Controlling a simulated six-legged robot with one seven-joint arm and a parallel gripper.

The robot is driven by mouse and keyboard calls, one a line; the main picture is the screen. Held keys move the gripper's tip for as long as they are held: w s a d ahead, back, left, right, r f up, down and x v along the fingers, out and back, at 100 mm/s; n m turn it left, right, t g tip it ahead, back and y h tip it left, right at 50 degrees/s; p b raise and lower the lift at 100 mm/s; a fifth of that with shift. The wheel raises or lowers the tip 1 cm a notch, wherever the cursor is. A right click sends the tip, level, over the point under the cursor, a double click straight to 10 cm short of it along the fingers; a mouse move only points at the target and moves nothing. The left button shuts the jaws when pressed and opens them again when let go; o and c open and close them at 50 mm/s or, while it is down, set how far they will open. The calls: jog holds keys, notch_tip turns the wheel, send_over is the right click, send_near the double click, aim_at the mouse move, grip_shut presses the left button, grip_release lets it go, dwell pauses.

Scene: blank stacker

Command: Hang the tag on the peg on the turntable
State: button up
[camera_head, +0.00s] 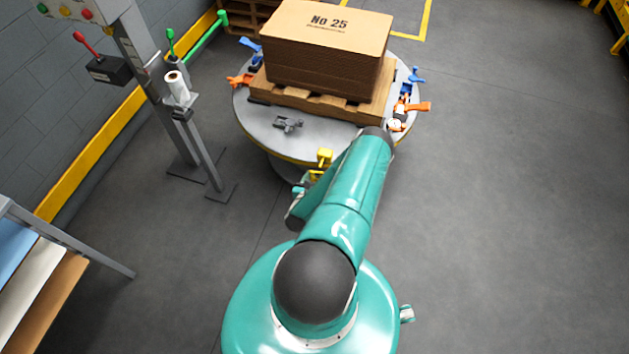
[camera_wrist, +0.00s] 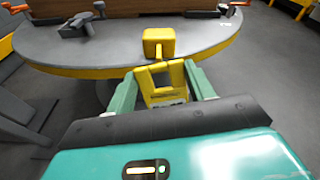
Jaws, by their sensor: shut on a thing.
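A yellow tag (camera_wrist: 149,92) with a rectangular opening sits between the green fingers of my gripper (camera_wrist: 163,88) in the wrist view. My gripper is shut on it, just outside the turntable's near rim. A yellow peg (camera_wrist: 158,43) with a block-shaped end shows directly beyond the tag, at the rim of the round grey turntable (camera_wrist: 205,40). The peg also shows in the head view (camera_head: 324,156), at the near edge of the turntable (camera_head: 262,128). The top of the tag overlaps the peg's narrow part in the picture; I cannot tell whether they touch. My arm hides most of the gripper in the head view.
A cardboard stack (camera_head: 325,50) marked No 25 rests on a wooden pallet (camera_head: 312,103) on the turntable. A grey clamp (camera_head: 288,124) lies near the front; blue and orange clamps sit at the sides. A control post (camera_head: 150,80) stands left. Floor to the right is clear.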

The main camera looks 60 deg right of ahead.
aim_at(320, 167)
jog(key=shift+r+x, duration=0.15)
jog(key=shift+x, duration=1.05)
jog(key=shift+r+x, duration=0.2)
jog(key=shift+x, duration=0.95)
jog(key=shift+w+d+f, duration=0.15)
jog(key=shift+d+f, duration=0.2)
jog(key=shift+d, duration=0.35)
jog(key=o, duration=1.1)
jog(key=shift+c, duration=0.2)
jog(key=v, duration=1.4)
